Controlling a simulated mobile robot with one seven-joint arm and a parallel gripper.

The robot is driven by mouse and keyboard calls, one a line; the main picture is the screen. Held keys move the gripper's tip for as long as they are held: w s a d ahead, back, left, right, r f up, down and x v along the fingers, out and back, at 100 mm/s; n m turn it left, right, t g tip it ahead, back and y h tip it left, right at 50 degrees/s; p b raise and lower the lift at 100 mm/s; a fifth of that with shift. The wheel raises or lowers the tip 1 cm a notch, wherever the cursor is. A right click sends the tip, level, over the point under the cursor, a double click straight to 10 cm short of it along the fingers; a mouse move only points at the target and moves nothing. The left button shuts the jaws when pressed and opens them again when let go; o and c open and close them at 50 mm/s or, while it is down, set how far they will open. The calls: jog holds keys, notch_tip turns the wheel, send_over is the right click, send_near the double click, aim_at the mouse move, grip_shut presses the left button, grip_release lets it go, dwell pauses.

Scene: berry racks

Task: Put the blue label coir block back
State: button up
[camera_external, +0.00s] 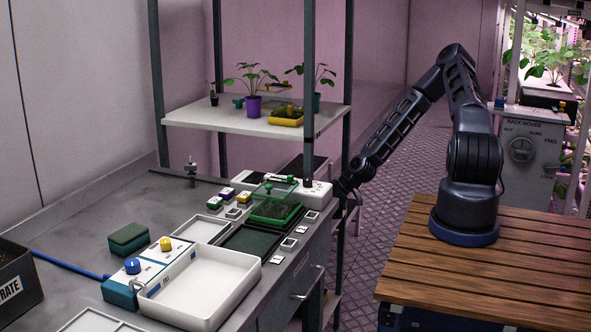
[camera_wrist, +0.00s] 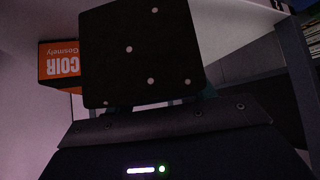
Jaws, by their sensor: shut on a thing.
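My gripper (camera_external: 344,189) is at the far right end of the bench, beside a rack post, with its fingertips mostly hidden in the external view. In the wrist view it is shut on a dark, square-faced block (camera_wrist: 140,55) with several pale dots, which fills the upper middle. No blue label shows on the visible face, so I cannot tell its label colour. Small teal parts show at the block's lower edge. An orange-labelled coir block (camera_wrist: 60,64), lettering upside down, is left of the held block and partly covered by it.
The rack shelf (camera_external: 240,118) holds potted plants above the bench. A white tray (camera_external: 200,285), a green propagator tray (camera_external: 275,212) and control boxes crowd the bench. Rack posts stand close to my gripper. A pale board edge (camera_wrist: 235,10) crosses the top of the wrist view.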

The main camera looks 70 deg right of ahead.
jog(key=w+a+n, duration=0.1)
jog(key=w+a, duration=0.2)
jog(key=a, duration=0.1)
jog(key=w+a+n+g+y, duration=0.1)
jog(key=w+a, duration=0.2)
jog(key=a, duration=0.2)
jog(key=w+a+f+n+y, duration=0.1)
jog(key=w+a, duration=0.3)
jog(key=a, duration=0.1)
jog(key=shift+g, duration=0.3)
jog(key=shift+a+f, duration=0.1)
jog(key=shift+f, duration=1.3)
jog(key=shift+f, duration=0.1)
jog(key=o, duration=1.3)
jog(key=v, duration=1.2)
